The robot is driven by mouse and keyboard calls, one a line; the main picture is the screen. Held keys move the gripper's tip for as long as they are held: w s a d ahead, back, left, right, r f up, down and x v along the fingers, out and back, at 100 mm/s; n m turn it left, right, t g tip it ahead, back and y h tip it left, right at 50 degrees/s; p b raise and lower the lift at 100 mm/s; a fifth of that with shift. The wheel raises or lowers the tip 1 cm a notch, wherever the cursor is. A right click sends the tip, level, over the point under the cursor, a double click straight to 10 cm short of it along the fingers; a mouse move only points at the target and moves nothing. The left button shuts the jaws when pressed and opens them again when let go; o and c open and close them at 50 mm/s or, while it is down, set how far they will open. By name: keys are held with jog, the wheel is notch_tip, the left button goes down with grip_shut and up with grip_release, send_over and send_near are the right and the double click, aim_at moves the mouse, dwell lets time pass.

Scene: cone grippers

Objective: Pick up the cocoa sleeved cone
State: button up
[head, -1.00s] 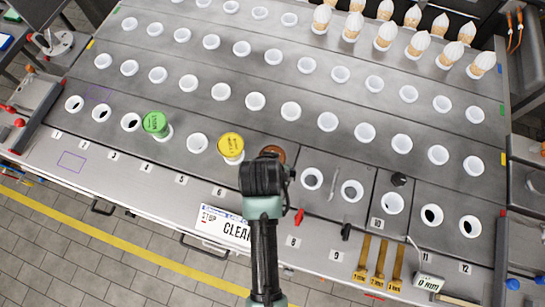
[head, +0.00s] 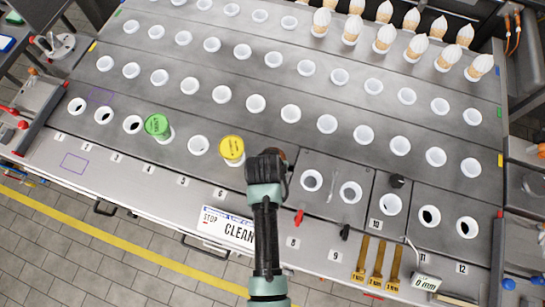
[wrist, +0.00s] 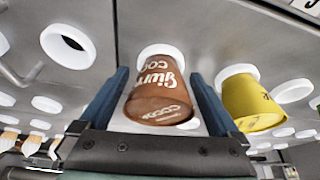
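The cocoa sleeved cone (wrist: 158,100) is brown with white lettering and stands in a white-rimmed hole in the wrist view. My gripper (wrist: 165,88) is open, with one blue finger on each side of the cone and a visible gap at each side. In the head view my gripper (head: 267,168) hides nearly all of the cocoa cone; only a sliver of brown shows behind it. The yellow sleeved cone (head: 232,150) stands just left of my gripper, and in the wrist view (wrist: 250,103) it is just outside the right finger.
A green sleeved cone (head: 158,126) stands further left. The grey counter (head: 330,150) has rows of white-rimmed holes, mostly empty. Several white-topped cones (head: 385,38) stand at the back right. Brass gauges (head: 377,262) and a small black knob (head: 397,181) are at the right.

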jog(key=c, duration=1.1)
